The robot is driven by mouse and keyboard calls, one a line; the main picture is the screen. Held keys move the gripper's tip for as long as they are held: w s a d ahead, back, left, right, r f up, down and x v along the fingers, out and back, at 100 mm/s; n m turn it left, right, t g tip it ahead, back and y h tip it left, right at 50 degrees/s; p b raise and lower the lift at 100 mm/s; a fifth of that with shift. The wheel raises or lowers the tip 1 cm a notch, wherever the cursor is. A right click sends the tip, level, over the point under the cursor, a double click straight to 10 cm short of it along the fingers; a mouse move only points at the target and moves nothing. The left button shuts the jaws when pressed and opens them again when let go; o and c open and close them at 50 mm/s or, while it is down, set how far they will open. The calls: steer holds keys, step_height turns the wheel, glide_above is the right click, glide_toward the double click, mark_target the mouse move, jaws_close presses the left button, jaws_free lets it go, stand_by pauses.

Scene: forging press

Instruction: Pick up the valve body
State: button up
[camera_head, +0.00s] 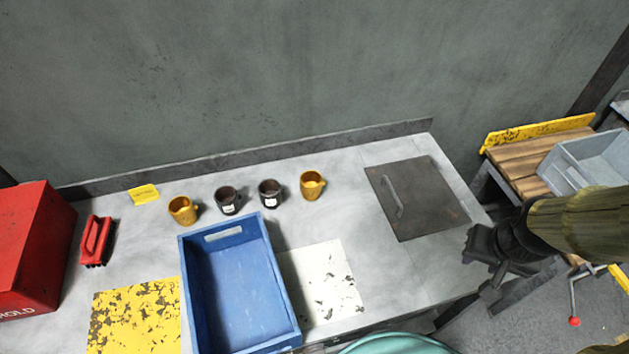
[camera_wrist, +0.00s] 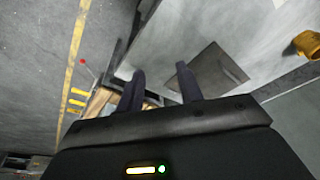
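I cannot pick out a valve body in either view. My gripper (camera_head: 484,247) is at the right of the head view, in front of the bench's right edge and apart from the things on the bench. In the wrist view the two dark fingers of my gripper (camera_wrist: 160,78) stand apart with nothing between them. The blue crate (camera_head: 188,285) on the bench looks empty inside.
The grey bench (camera_head: 400,270) carries yellow mugs (camera_head: 312,185), dark mugs (camera_head: 228,200), a red brush (camera_head: 96,238), a red box (camera_head: 30,250) and a dark plate with a handle (camera_head: 430,205). A grey bin (camera_head: 590,160) stands on a wooden-topped table at right.

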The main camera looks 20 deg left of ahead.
steer(key=shift+o, duration=0.2)
steer(key=shift+s, duration=0.15)
steer(key=o, duration=0.4)
steer(key=shift+s, duration=0.1)
steer(key=o, duration=0.3)
steer(key=shift+w+a+f, duration=0.1)
steer(key=shift+w+f, duration=0.05)
steer(key=shift+w, duration=0.1)
steer(key=shift+o, duration=1.3)
steer(key=w+a+f+n+t+y, duration=0.1)
steer(key=w+a+f+n+t, duration=0.2)
steer(key=w+a, duration=0.3)
steer(key=shift+w+f+n, duration=0.5)
steer(key=shift+w+f, duration=0.05)
steer(key=shift+w, duration=0.35)
steer(key=a+f+n+y, duration=0.1)
steer(key=a+n+y, duration=0.1)
steer(key=a, duration=0.6)
steer(key=a+f+n+t+y, duration=0.1)
steer(key=a+f+n+y, duration=0.1)
steer(key=a+y, duration=0.3)
steer(key=a+f+n+y, duration=0.2)
steer(key=a+n+y, duration=0.1)
steer(key=a, duration=0.8)
steer(key=shift+w+f+t+y+b, duration=0.2)
steer(key=shift+t+y+b, duration=0.1)
steer(key=shift+b, duration=0.15)
steer(key=shift+a+n, duration=0.1)
steer(key=shift+n, duration=0.2)
